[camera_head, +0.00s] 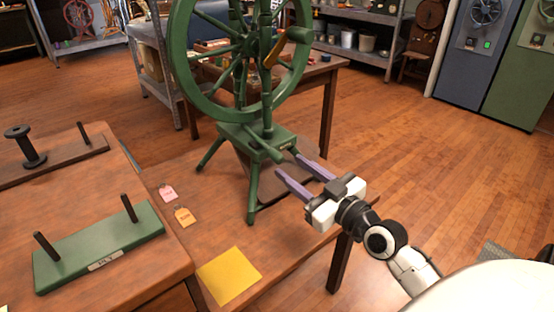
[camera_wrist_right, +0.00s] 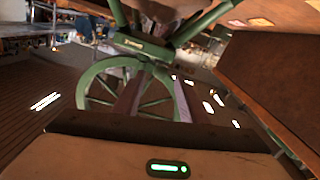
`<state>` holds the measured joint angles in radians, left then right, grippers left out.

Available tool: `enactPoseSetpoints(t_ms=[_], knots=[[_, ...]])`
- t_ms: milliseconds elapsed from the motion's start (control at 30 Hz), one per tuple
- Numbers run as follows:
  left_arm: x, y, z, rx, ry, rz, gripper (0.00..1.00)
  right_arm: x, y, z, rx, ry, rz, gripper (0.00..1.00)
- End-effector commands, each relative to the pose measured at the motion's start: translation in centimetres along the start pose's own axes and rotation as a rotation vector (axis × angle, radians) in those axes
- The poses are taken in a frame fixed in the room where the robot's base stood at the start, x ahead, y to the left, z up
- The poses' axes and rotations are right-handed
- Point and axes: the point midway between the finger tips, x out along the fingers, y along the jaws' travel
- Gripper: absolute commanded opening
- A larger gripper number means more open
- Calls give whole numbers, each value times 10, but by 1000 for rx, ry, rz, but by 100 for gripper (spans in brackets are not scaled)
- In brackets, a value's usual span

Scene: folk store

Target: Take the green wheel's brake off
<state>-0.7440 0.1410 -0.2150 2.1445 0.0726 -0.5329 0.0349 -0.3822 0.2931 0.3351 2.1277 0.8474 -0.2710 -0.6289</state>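The green spinning wheel (camera_head: 181,62) stands on the low wooden table, its top cut off by the frame. A brown piece (camera_head: 274,52) lies against its right rim, near a green knob-like part (camera_head: 298,35). I cannot tell for sure which part is the brake. My right gripper (camera_head: 289,163) has its two purple fingers apart and nothing between them, just right of the green base (camera_head: 262,140). In the right wrist view the wheel (camera_wrist_right: 92,85) appears upside down beyond the spread fingers (camera_wrist_right: 155,82). My left gripper is not in view.
A green rack with two pegs (camera_head: 110,245) and a dark spool (camera_head: 24,147) stand on the left wooden counter. A yellow sheet (camera_head: 229,277) and small tags (camera_head: 184,216) lie on the low table. Clear wooden floor (camera_head: 420,150) extends to the right.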

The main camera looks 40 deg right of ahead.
Motion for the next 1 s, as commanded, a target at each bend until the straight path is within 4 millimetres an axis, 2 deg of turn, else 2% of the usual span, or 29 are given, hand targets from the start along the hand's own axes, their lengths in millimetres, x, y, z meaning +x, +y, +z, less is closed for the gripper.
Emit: enactPoseSetpoints(t_ms=[200, 400, 800, 867, 1000], knots=[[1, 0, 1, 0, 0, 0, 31, 39, 0, 0, 3, 2, 1, 38], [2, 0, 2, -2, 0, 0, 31, 61, 0, 1, 2, 0, 0, 38], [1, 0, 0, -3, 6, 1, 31, 68, -1, 1, 1, -3, -2, 38], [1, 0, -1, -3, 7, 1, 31, 68, -1, 1, 1, -3, -2, 30], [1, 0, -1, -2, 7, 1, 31, 68, -1, 1, 1, -3, -2, 6]])
